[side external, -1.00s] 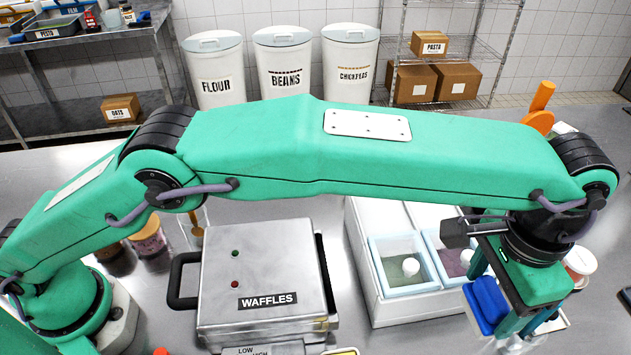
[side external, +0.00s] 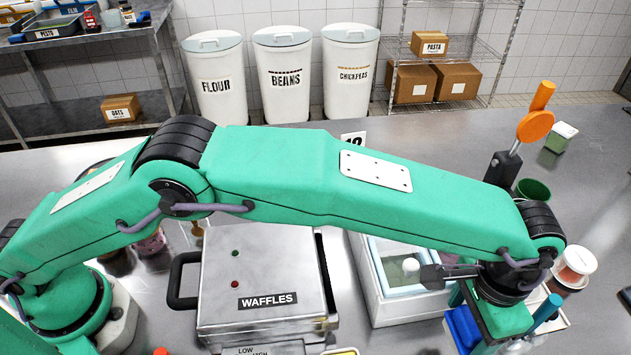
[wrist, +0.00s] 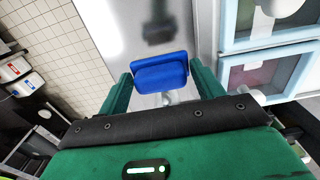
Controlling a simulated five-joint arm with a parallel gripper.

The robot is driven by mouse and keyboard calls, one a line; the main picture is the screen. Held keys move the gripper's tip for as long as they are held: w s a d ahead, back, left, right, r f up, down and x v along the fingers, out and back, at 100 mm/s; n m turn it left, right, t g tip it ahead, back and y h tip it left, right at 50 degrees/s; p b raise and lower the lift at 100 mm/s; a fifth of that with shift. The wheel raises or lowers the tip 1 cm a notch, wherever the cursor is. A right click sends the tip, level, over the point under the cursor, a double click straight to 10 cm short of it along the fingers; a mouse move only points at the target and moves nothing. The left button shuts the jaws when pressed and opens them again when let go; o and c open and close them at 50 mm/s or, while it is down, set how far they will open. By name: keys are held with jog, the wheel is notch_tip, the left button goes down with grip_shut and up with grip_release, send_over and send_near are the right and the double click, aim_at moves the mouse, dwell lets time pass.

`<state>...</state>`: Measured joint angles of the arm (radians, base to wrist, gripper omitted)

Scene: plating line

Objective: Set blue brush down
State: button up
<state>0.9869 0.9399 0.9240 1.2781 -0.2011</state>
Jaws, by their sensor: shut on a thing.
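The blue brush (side external: 463,328) is held in my gripper (side external: 490,325) near the bottom right of the side view. In the wrist view the blue brush (wrist: 160,73) sits between the two green fingers of my gripper (wrist: 160,85), which are shut on it. A dark shadow shows on the steel surface just past the brush in the wrist view. The brush's lower end is cut off or hidden in the side view, so I cannot tell there whether it touches the counter.
A white container with topping tubs (side external: 400,262) stands left of my gripper. The waffle maker (side external: 262,280) is farther left. A white-lidded jar (side external: 573,265), a green cup (side external: 533,190) and an orange utensil (side external: 535,126) stand to the right and behind. The counter at far right is mostly clear.

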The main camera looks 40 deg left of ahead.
aim_at(458, 339)
jog(key=shift+f, duration=2.95)
jog(key=shift+f, duration=0.15)
jog(key=o, duration=1)
notch_tip(458, 339, up, 12)
jog(key=shift+r, duration=0.2)
